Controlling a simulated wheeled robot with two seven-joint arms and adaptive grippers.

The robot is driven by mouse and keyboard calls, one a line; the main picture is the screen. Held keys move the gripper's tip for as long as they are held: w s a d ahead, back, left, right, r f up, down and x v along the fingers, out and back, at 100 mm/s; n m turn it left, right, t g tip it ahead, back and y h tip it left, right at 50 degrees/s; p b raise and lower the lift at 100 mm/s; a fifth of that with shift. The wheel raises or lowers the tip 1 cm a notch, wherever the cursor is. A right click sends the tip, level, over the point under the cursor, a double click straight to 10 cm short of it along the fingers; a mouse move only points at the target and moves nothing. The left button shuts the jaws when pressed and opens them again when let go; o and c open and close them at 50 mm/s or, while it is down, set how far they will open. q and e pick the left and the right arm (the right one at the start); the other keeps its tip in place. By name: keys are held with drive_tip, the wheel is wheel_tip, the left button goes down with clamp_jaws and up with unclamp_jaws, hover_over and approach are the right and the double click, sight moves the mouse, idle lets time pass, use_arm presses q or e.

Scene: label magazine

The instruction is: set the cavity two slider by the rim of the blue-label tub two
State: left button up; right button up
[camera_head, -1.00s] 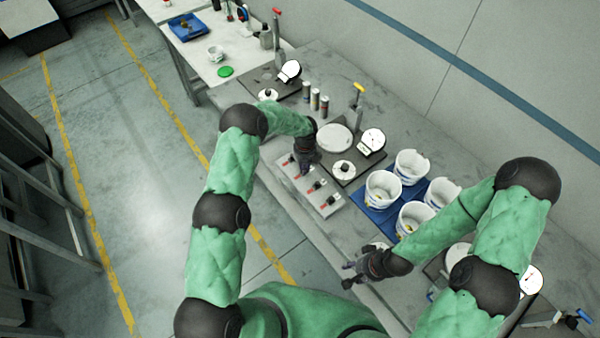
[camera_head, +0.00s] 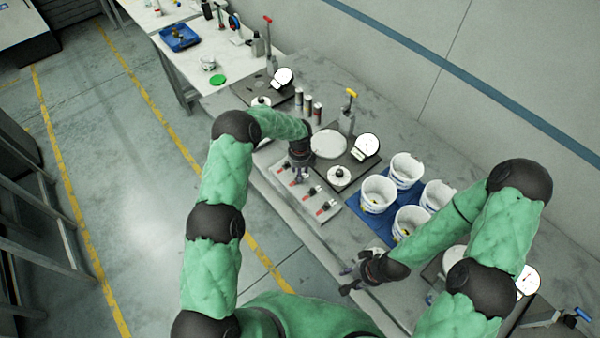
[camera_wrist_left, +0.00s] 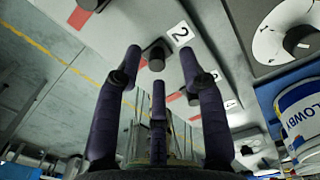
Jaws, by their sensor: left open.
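The cavity two slider shows in the left wrist view as a dark round knob (camera_wrist_left: 156,58) beside a white plate marked 2 (camera_wrist_left: 180,34). My left gripper (camera_wrist_left: 160,64) is open, its fingers spread around the knob with no clear grip; in the head view the left gripper (camera_head: 300,174) is over the pale slider panel (camera_head: 296,200). White tubs (camera_head: 377,194) stand on a blue mat (camera_head: 357,211); one tub (camera_wrist_left: 301,118) shows blue lettering in the wrist view. Which is tub two I cannot tell. My right gripper (camera_head: 350,280) is open and empty near the bench's front edge.
Behind the panel are a round white plate (camera_head: 329,144), a dial (camera_head: 366,146) and a yellow-handled press (camera_head: 348,110). Several small cylinders (camera_head: 308,105) stand farther back. My right forearm partly covers the tubs. The floor in front of the bench is clear.

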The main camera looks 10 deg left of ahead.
use_arm(q)
wheel_tip(320, 180, up, 11)
drive_tip(key=shift+f, duration=0.15)
idle(0.7)
